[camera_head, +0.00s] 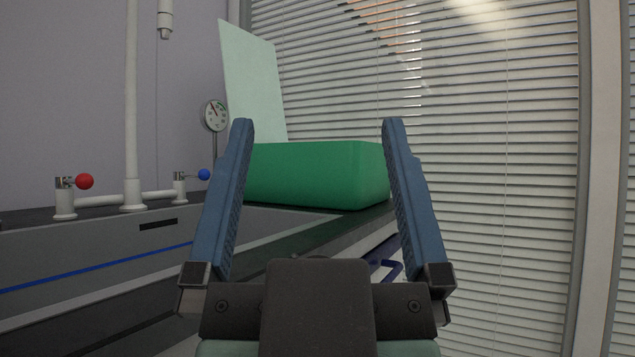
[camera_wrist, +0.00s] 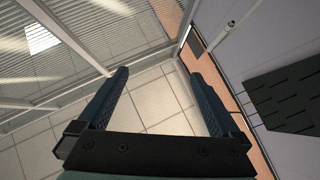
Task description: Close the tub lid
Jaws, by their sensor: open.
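A green tub (camera_head: 318,175) sits on the dark worktop, seen between my gripper's fingers in the head view. Its pale green lid (camera_head: 252,85) stands up open, close to upright, at the tub's left and back side. My gripper (camera_head: 318,122) is in front of the tub in the picture, its two blue fingers wide apart with nothing held between them. The distance to the tub is hard to judge. The wrist view shows my gripper (camera_wrist: 158,72) open over tiled floor; neither tub nor lid is in that view.
White pipework with a red-handled valve (camera_head: 84,181) and a blue-handled valve (camera_head: 204,174) stands left of the tub. A round gauge (camera_head: 215,116) is beside the lid. Window blinds (camera_head: 500,150) are behind and to the right. A dark panel (camera_wrist: 287,92) is at right in the wrist view.

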